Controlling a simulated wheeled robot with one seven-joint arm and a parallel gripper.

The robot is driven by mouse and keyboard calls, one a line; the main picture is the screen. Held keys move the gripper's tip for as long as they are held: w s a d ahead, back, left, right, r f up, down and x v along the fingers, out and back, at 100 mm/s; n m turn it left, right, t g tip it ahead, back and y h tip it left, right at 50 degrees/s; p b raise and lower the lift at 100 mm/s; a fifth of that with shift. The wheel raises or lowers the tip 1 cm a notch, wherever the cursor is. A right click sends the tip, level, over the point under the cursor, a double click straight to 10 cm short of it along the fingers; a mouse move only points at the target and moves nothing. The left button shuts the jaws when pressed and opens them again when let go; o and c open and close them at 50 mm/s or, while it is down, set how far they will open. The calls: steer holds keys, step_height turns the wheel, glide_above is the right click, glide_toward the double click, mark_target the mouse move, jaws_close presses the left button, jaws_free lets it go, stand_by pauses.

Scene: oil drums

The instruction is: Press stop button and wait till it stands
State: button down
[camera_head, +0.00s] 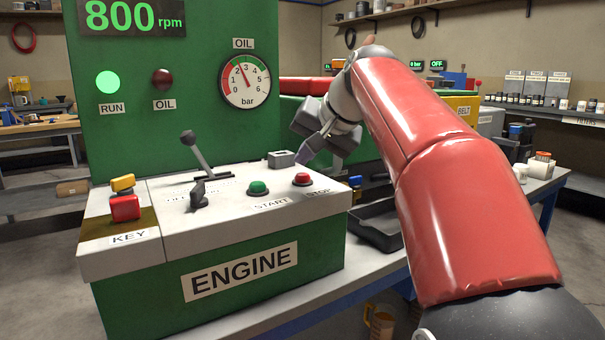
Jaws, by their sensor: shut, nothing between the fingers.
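The red stop button (303,179) sits at the right end of the grey top of the green engine console (222,272), by the label STOP. The green start button (258,188) is to its left. My gripper (303,160) is shut and empty, its tips just above and behind the stop button, apparently apart from it. The display (132,16) reads 800 rpm. The green RUN lamp (108,82) is lit and the red OIL lamp (162,79) looks dark. The oil gauge (245,81) needle points a little below 3 bar.
A lever (193,155) stands up left of the buttons. A yellow and red key switch (124,198) is at the console's left. A small grey box (281,159) lies close to my gripper. A dark tray (377,226) is on the bench right of the console.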

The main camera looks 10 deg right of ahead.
mark_target(306, 178)
steer(key=shift+f, duration=0.15)
steer(key=shift+f, duration=0.3)
steer(key=shift+f+b, duration=0.55)
steer(key=shift+b, duration=0.05)
stand_by(1.4)
steer(key=shift+r+p, duration=1)
steer(key=shift+p, duration=0.05)
step_height(306, 178, up, 5)
steer(key=p, duration=0.4)
